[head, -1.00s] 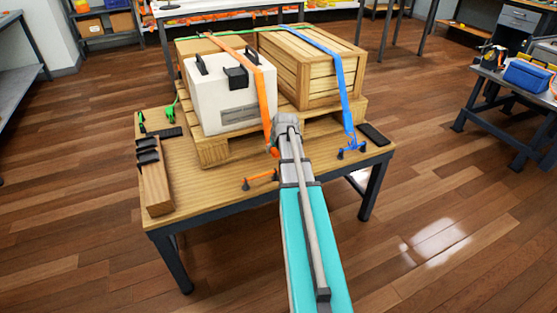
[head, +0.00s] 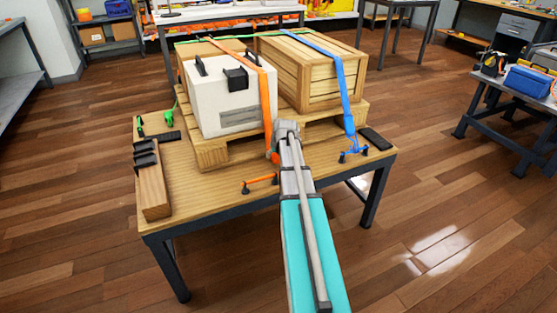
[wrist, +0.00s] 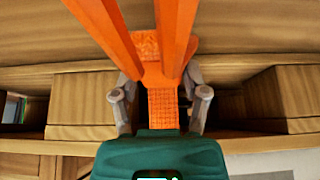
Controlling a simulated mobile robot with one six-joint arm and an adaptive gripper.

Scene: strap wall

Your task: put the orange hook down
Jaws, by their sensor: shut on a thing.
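An orange strap (head: 264,95) runs over the white case (head: 220,100) and down its front to my gripper. In the wrist view my gripper (wrist: 161,108) is shut on the orange hook (wrist: 162,105), one grey finger on each side. Two orange bands spread from it toward the top. In the head view my arm covers most of the gripper and hook, in front of the pallet. An orange anchor bar (head: 260,183) with dark ends stands on the table (head: 205,200), left of my arm and apart from it.
A blue strap (head: 346,95) passes over the wooden crate (head: 310,85) to a blue anchor (head: 353,151) at the right. The pallet (head: 212,156) carries the load. A wooden block with dark clips (head: 153,190) lies at the left.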

